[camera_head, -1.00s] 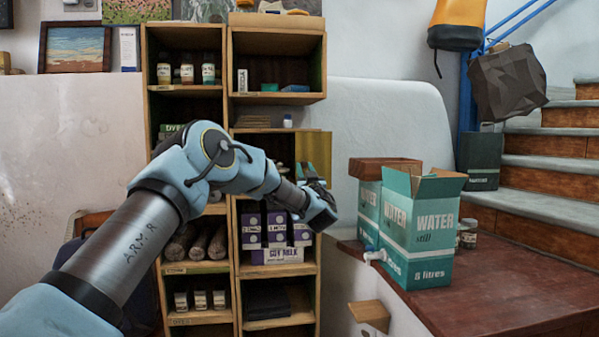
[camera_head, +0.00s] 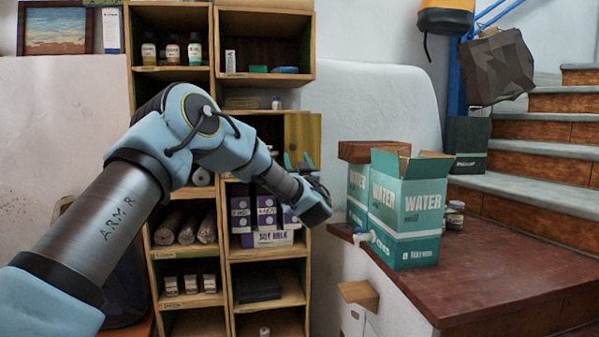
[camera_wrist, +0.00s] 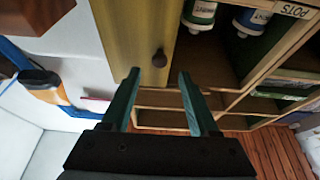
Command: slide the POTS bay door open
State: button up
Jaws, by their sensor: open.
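The POTS bay door (camera_head: 303,138) is an olive-yellow panel at the right side of the tall wooden shelf. In the wrist view the door (camera_wrist: 137,40) carries a small dark round knob (camera_wrist: 160,58). The bay (camera_wrist: 222,45) beside it stands partly uncovered, with green and blue labelled containers (camera_wrist: 199,14) inside. A POTS label (camera_wrist: 293,10) is on the shelf edge. My gripper (camera_wrist: 158,75) is open and empty. Its teal fingertips point at the door, with the knob between and just beyond them in the picture; contact is not visible.
Soy milk cartons (camera_head: 265,238) fill the bay below. Water boxes (camera_head: 407,215) stand on a red-brown counter (camera_head: 490,250) to the right, with a small wooden block (camera_head: 358,294) at its front. Stairs (camera_head: 550,150) rise at far right. A white wall (camera_head: 370,100) is behind.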

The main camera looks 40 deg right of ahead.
jog(key=b+v, duration=0.1)
jog(key=v, duration=0.4)
jog(key=shift+s+a+f, duration=0.1)
jog(key=shift+s+f, duration=0.05)
jog(key=shift+s, duration=0.1)
jog(key=shift+w, duration=0.1)
jog(key=w+a+f+m+g+p, duration=0.1)
jog(key=w+a+m+g+p, duration=0.2)
jog(key=a, duration=0.4)
jog(key=w+a+f+g+p, duration=0.1)
jog(key=w+a+g, duration=0.3)
jog(key=w+a, duration=0.15)
jog(key=s+a+f+n+g+y+p, duration=0.1)
jog(key=a+f+g+y, duration=0.15)
jog(key=a, duration=0.65)
jog(key=s+a+f+g+y+p, duration=0.1)
jog(key=s+a+f+y+p, duration=0.15)
jog(key=a, duration=0.65)
jog(key=s+a+f+n+g+y+p, duration=0.1)
jog(key=s+a+f+n+g+y, duration=0.1)
jog(key=s+a, duration=0.7)
jog(key=s+a+f+n+g+y+p, duration=0.1)
jog(key=s+a+g, duration=0.5)
jog(key=a, duration=1.1)
jog(key=s+f+n+y, duration=0.1)
jog(key=s+n, duration=0.1)
jog(key=s, duration=0.2)
jog(key=shift+s+a+n+p, duration=0.15)
jog(key=shift+s+n+p, duration=0.15)
jog(key=shift+n, duration=0.1)
